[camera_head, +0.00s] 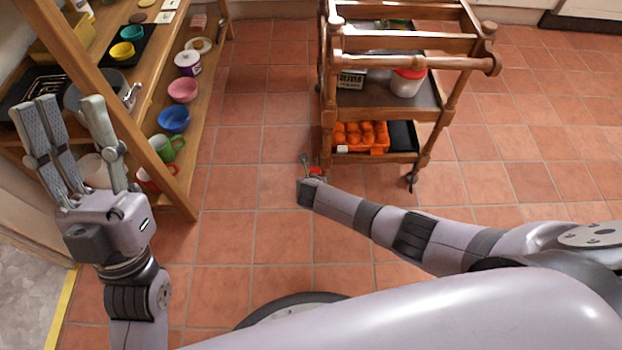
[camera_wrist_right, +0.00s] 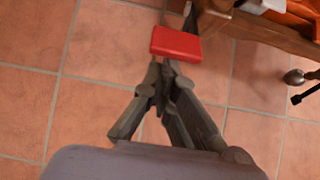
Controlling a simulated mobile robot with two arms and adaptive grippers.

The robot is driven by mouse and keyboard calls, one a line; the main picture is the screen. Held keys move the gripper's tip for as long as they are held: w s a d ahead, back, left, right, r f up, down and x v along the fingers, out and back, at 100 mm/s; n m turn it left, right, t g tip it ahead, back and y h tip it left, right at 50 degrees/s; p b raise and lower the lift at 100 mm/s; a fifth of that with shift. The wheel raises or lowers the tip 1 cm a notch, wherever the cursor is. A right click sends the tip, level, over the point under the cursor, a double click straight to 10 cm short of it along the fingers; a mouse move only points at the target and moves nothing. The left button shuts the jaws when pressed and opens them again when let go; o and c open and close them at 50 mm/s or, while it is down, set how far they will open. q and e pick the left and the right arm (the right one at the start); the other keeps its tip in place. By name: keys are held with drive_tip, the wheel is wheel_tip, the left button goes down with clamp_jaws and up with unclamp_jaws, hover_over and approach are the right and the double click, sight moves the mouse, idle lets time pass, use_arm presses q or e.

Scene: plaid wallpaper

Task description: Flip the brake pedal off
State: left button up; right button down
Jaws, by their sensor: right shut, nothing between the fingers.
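The brake pedal is a small red flat piece (camera_wrist_right: 176,43) low at the near left leg of the wooden cart (camera_head: 349,101). A bit of its red also shows in the head view (camera_head: 317,171), partly hidden by my right wrist. My right gripper (camera_wrist_right: 165,66) is shut and empty, its fingertips right at the near edge of the pedal. I cannot tell whether they touch it. In the head view the right gripper is mostly hidden by its own wrist. My left gripper (camera_head: 69,100) is open and empty, raised in front of the shelf.
The cart carries a white jar with a red lid (camera_head: 407,81), a tin (camera_head: 351,79) and an orange tray (camera_head: 361,137). A wooden shelf (camera_head: 170,186) with bowls and mugs stands at left. The tiled floor (camera_head: 250,130) between shelf and cart is clear.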

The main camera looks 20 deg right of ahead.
sight(311, 171)
use_arm(q)
drive_tip(key=w+d+f+g+y+p, duration=0.1)
drive_tip(key=w+f+g+y+p, duration=0.1)
drive_tip(key=w+f+g, duration=0.55)
use_arm(e)
drive_tip(key=shift+g, duration=0.7)
drive_tip(key=r, duration=0.1)
drive_tip(key=w+r+p, duration=0.2)
drive_tip(key=shift+w+d+r, duration=0.1)
drive_tip(key=shift+d+r, duration=0.2)
drive_tip(key=shift+r, duration=0.05)
drive_tip(key=shift+w+r, duration=0.3)
use_arm(q)
wheel_tip(311, 171, down, 11)
drive_tip(key=w+a+g+y, duration=0.1)
drive_tip(key=g+y, duration=0.1)
drive_tip(key=g, duration=0.3)
drive_tip(key=shift+w+r+y, duration=0.2)
drive_tip(key=shift+w+y, duration=0.05)
drive_tip(key=shift+y, duration=0.15)
use_arm(e)
drive_tip(key=shift+w+d+r, duration=0.2)
drive_tip(key=shift+w+r, duration=0.25)
drive_tip(key=shift+w, duration=0.1)
use_arm(q)
drive_tip(key=shift+a+g, duration=0.1)
drive_tip(key=shift+g, duration=0.15)
use_arm(e)
drive_tip(key=shift+s, duration=0.1)
